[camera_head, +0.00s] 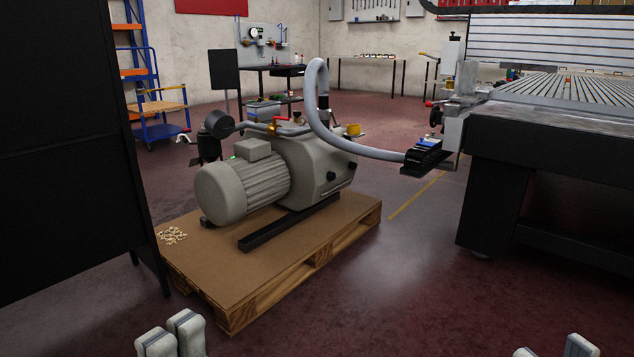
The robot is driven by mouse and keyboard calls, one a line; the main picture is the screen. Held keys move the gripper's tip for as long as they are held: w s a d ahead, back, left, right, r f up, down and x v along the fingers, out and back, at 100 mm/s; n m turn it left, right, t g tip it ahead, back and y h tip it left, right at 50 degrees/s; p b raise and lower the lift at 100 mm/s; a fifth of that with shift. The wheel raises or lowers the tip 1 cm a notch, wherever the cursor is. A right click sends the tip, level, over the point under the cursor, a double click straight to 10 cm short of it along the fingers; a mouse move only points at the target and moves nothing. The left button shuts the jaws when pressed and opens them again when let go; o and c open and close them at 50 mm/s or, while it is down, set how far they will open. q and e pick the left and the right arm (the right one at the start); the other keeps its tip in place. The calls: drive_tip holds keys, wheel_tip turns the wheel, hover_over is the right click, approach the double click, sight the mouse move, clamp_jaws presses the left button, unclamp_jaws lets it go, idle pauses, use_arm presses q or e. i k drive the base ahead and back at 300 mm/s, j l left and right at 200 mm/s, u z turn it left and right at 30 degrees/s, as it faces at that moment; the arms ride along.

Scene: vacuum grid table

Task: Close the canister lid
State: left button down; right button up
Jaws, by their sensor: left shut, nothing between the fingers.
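A dark canister (208,149) stands at the left end of the vacuum pump, partly hidden behind the pump. A dark round disc, which looks like its lid (218,124), stands tilted up above it, so the canister looks open. My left gripper (172,335) is at the bottom edge, left of centre, with its pale fingers close together and nothing held. It is well in front of the canister and apart from it. My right gripper (552,350) shows only its fingertips at the bottom right, spread apart with nothing between them.
The grey pump (245,187) sits on a wooden pallet (220,262). A grey hose (318,105) arches from it towards the slatted grid table (550,125) at right. A tall black panel (65,150) stands close at left. The floor in front of the pallet is clear.

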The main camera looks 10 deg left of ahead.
sight(220, 124)
drive_tip(key=i+j, duration=0.1)
drive_tip(key=i, duration=0.9)
drive_tip(key=i+j+z, duration=0.15)
drive_tip(key=i, duration=0.85)
drive_tip(key=i+u, duration=0.45)
drive_tip(key=i, duration=0.25)
drive_tip(key=i+l+u, duration=0.1)
drive_tip(key=i+u, duration=0.3)
drive_tip(key=i, duration=0.3)
